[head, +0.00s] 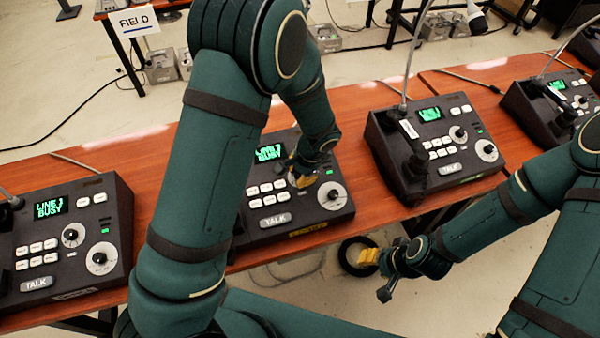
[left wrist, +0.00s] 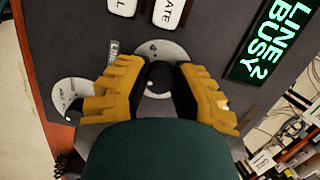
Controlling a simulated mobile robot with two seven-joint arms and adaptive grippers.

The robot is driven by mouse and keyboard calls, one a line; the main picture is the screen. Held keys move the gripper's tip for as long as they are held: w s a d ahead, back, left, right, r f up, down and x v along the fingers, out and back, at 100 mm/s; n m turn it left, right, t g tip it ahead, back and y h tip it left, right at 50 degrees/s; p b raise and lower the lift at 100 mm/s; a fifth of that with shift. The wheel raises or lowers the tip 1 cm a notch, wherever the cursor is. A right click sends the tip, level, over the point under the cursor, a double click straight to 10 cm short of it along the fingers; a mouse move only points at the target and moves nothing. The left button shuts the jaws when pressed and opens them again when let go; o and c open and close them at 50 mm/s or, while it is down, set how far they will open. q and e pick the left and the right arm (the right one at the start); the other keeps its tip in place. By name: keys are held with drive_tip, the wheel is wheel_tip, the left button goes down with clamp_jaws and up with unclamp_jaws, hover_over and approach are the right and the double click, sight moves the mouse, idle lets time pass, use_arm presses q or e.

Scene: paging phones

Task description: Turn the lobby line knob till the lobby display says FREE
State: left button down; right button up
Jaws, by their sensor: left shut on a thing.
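The lobby station (head: 342,217) is a dark console with a yellow label on its front edge. Its green display (head: 268,152) reads BUSY on the second line; in the left wrist view the display (left wrist: 270,42) reads LINE 2 BUSY. The line knob (left wrist: 158,76) sits on a light round dial, with a LINE label beside it. My left gripper (head: 303,180) is shut on this knob, its yellow fingers (left wrist: 160,95) on either side. In the head view the gripper mostly hides the knob. My right gripper (head: 368,257) hangs in front of the table edge, apart from the consoles; its jaw opening is unclear.
A larger second knob (head: 331,195) is close beside my left gripper. Similar consoles stand left (head: 117,215) and right (head: 375,120), with goosenecks rising from them. Bare wooden table (head: 170,155) shows between the consoles.

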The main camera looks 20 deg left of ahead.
use_arm(q)
drive_tip(key=shift+s+a+f, duration=0.1)
idle(0.5)
drive_tip(key=c, duration=0.7)
unclamp_jaws()
drive_tip(key=shift+c, duration=0.2)
drive_tip(key=shift+r, duration=0.35)
drive_tip(key=v, duration=1.1)
drive_tip(key=shift+r, duration=0.2)
drive_tip(key=shift+f, duration=0.1)
